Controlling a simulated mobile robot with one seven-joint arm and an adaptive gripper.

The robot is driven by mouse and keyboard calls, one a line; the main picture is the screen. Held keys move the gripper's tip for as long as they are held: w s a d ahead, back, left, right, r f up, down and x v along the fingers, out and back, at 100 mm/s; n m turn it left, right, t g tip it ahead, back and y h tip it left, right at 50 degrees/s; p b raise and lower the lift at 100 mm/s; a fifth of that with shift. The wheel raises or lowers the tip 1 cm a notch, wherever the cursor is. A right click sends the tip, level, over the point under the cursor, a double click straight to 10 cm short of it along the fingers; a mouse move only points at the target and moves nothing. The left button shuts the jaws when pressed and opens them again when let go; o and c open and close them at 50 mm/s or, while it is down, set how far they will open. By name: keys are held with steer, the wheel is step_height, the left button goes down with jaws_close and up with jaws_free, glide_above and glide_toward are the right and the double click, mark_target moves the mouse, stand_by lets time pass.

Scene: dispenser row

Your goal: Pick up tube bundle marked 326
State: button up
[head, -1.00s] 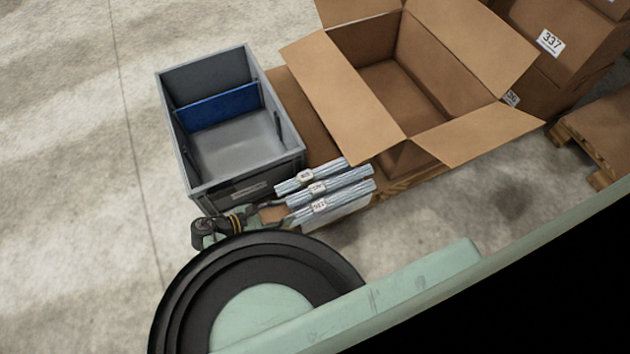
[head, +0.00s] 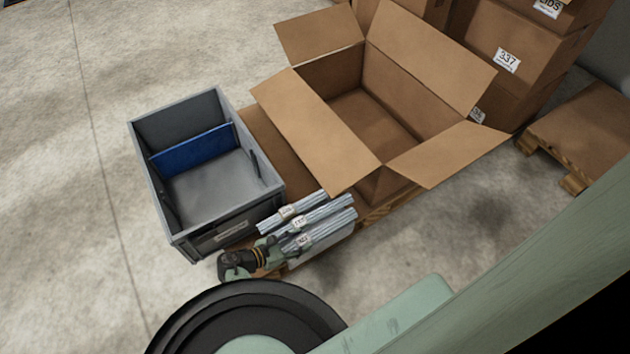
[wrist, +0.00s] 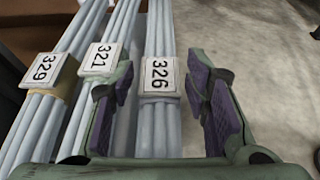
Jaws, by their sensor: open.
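The tube bundle marked 326 (wrist: 159,77) lies between the two fingers of my gripper (wrist: 163,95) in the wrist view. Its white label faces the camera. The fingers are open, one on each side of the bundle, and a gap shows at the right finger. In the head view my gripper (head: 270,250) is at the near end of the bundles, with the 326 bundle (head: 325,229) as the nearest of the row. Bundle 321 (wrist: 101,58) lies just left of the left finger, and bundle 329 (wrist: 45,70) lies further left.
A grey bin (head: 180,240) with a blue divider stands left of the bundles. A large open cardboard box (head: 300,110) stands behind them on a pallet. Stacked cartons (head: 530,35) and another pallet (head: 585,130) are at the right. Bare floor lies at the left.

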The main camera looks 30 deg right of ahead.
steer(key=c, duration=0.9)
jaws_close()
steer(key=shift+r, duration=0.15)
